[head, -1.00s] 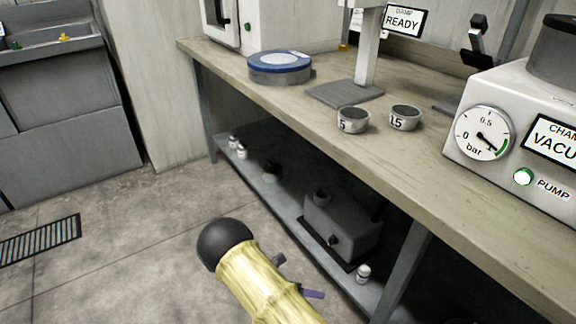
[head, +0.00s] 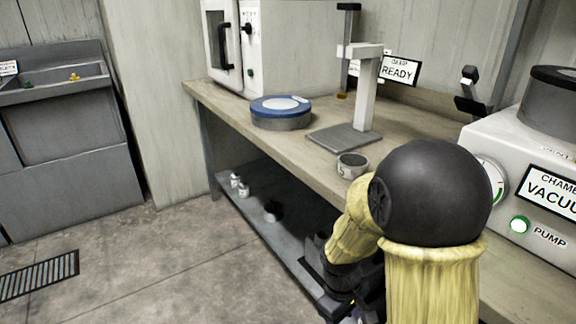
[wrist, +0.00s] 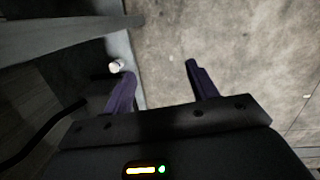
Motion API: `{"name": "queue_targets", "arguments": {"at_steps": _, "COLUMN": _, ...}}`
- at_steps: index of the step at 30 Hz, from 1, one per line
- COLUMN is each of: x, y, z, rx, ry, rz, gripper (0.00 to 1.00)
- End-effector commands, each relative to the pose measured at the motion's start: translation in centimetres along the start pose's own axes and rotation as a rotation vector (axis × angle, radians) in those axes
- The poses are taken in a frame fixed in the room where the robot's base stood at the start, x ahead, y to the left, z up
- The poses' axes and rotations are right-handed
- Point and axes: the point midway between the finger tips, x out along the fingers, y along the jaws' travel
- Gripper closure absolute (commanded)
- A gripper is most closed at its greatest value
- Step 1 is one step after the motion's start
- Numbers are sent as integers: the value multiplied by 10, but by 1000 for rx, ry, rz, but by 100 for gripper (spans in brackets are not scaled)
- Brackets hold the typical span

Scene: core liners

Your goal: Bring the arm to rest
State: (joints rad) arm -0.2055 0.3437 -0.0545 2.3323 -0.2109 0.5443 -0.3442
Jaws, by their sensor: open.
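My gripper (wrist: 158,82) shows in the wrist view with its two purple fingers apart and nothing between them. It points down past the lower shelf's edge toward the concrete floor. In the head view my arm is folded at the lower right, with a black round joint and yellow sleeves in front of the bench. The gripper's fingers are mostly hidden behind the arm there.
The bench (head: 235,108) holds a blue-rimmed round dish (head: 281,112), a stand (head: 345,138), a small cup (head: 352,165) and a vacuum chamber unit (head: 540,165). The lower shelf (head: 255,220) carries small jars. A white jar (wrist: 116,66) is near my left finger.

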Motion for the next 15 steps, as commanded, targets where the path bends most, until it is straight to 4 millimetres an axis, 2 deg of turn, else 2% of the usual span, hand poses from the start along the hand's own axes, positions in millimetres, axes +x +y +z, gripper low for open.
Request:
{"name": "queue_targets", "arguments": {"at_steps": 1, "x": -12, "y": 1, "z": 9, "rx": 94, "ry": 47, "rz": -3, "gripper": 42}}
{"name": "queue_targets", "arguments": {"at_steps": 3, "x": -24, "y": 2, "z": 18, "rx": 212, "ry": 101, "rz": -8, "gripper": 42}}
{"name": "queue_targets", "arguments": {"at_steps": 15, "x": -63, "y": 1, "z": 54, "rx": 677, "ry": 309, "rz": -33, "gripper": 42}}
